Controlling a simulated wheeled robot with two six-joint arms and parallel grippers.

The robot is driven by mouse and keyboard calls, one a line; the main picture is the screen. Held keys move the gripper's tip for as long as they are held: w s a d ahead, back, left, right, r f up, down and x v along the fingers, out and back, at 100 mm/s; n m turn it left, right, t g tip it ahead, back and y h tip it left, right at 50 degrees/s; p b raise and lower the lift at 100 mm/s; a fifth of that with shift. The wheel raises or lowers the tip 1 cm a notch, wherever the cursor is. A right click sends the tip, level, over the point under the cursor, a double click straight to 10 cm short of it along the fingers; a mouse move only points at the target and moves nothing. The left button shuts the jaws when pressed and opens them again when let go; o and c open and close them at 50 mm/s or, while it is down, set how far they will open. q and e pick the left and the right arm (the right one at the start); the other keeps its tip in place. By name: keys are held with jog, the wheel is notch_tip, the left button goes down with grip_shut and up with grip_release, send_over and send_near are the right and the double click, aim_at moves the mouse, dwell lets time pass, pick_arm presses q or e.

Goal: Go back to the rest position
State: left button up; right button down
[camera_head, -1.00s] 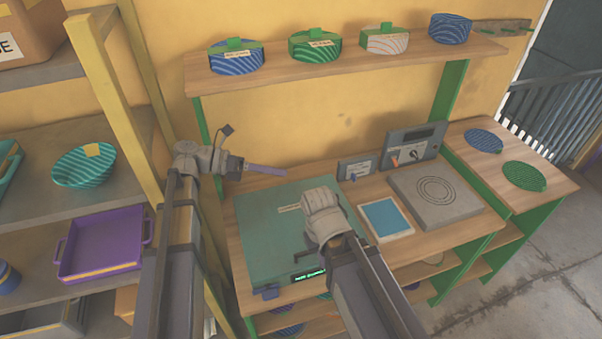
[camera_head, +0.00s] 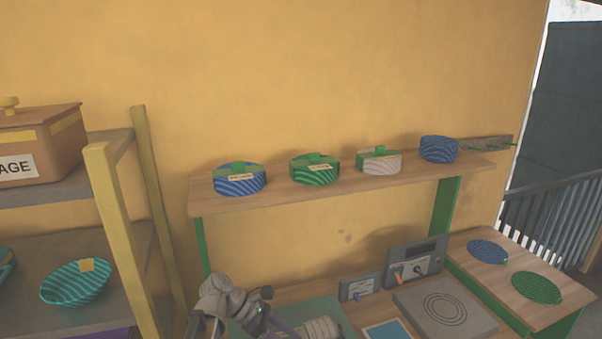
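My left gripper (camera_head: 281,326) is at the bottom edge of the view, low over the teal press plate (camera_head: 325,306). Its wrist shows, but its fingers are mostly cut off by the frame. Only the pale ribbed top of my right wrist (camera_head: 318,328) shows, over the same plate. The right fingers are out of sight. I cannot see anything held in either gripper.
A wooden shelf (camera_head: 350,184) bears several patterned round containers. A grey control box (camera_head: 416,262) and a grey plate with rings (camera_head: 445,308) stand on the bench at right. A yellow-posted rack (camera_head: 122,240) stands at left, holding a teal bowl (camera_head: 76,283).

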pick_arm(q)
jog(key=s+a+f+m+y, duration=0.1)
jog(key=s+f+m+y, duration=0.3)
jog(key=m, duration=0.7)
jog(key=s+a+f+m+t+y+b, duration=0.1)
jog(key=s+f+m+y, duration=0.4)
jog(key=m, duration=0.5)
jog(key=shift+s+a+m+y, duration=0.4)
jog(key=shift+s+a+y, duration=0.25)
jog(key=shift+y, duration=0.35)
jog(key=shift+f, duration=0.1)
